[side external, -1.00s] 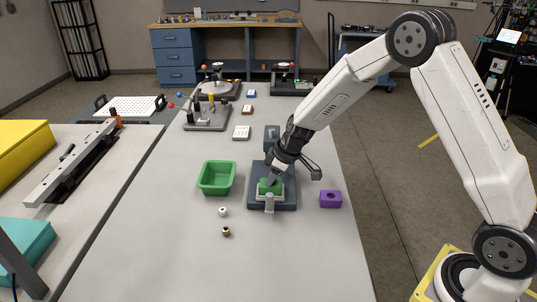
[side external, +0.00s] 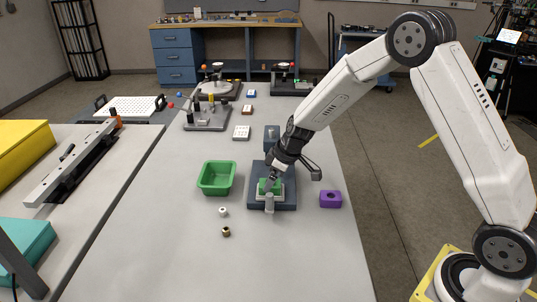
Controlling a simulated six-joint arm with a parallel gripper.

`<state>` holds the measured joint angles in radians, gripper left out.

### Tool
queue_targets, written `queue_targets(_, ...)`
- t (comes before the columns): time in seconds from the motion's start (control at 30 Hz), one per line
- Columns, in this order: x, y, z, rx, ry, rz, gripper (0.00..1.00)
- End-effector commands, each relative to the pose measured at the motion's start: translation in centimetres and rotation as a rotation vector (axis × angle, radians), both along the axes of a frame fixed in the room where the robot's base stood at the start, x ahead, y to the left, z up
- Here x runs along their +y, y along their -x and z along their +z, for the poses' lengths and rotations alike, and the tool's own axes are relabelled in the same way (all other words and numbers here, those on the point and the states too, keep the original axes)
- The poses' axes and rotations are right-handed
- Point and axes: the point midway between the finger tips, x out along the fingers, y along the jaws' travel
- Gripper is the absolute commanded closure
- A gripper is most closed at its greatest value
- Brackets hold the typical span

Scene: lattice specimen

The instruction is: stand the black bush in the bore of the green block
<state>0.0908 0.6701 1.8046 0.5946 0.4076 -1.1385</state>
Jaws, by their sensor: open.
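The green block (side external: 263,189) sits in a pale holder on a dark blue-grey base plate (side external: 287,203). My gripper (side external: 269,183) points down at the block's top, with its fingertips at or just above it. The fingers are open. They cover the bore, and I cannot tell whether they touch the block. I cannot make out the black bush; it may be hidden by the fingers or in the bore.
A green bin (side external: 217,191) stands left of the plate. A white ring-shaped part (side external: 223,211) and a brass-coloured one (side external: 226,231) lie in front of it. A purple block (side external: 330,199) with a hole lies to the right. The front of the table is clear.

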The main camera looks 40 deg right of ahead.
Motion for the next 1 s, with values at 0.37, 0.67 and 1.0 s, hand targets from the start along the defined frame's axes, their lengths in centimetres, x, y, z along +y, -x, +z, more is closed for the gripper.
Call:
queue_targets(0.37, 0.0, -0.1, 1.2, -0.003, 0.0, 0.001, 0.0)
queue_targets(0.67, 0.0, -0.1, 2.7, -0.002, 0.0, 0.001, 0.0)
queue_targets(1.0, 0.0, -0.1, 4.4, -0.003, -0.001, 0.0, 0.0)
